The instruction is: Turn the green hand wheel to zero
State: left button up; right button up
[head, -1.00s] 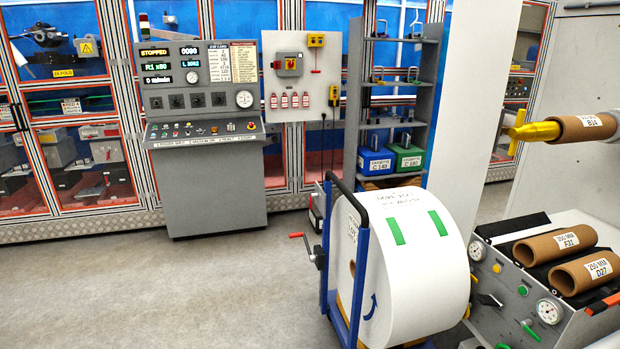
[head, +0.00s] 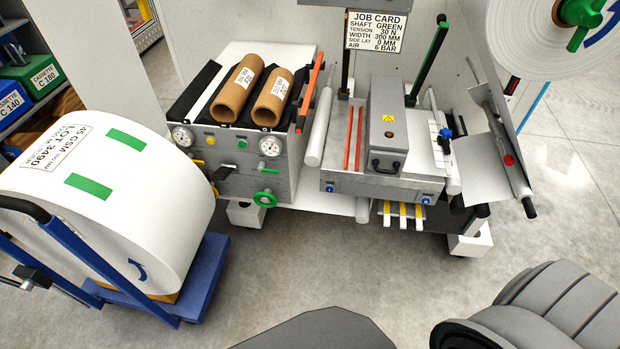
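The green hand wheel (head: 265,198) is small and round. It sits low on the front of the grey machine panel (head: 225,180), under a white dial gauge (head: 270,146). Its pointer or scale is too small to read. A second white gauge (head: 182,138) is on the left of the same panel. Neither of my grippers shows; only grey parts of my own body are at the bottom edge, well below the wheel.
A large white paper roll (head: 100,200) on a blue trolley (head: 205,275) stands left of the panel. Two brown cores (head: 237,88) lie on top. A green star knob (head: 585,30) holds a roll at upper right. The floor in front is clear.

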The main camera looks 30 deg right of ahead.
aim_at(266, 195)
jog(key=z, duration=0.8)
jog(key=i, duration=1.35)
jog(key=z, duration=0.4)
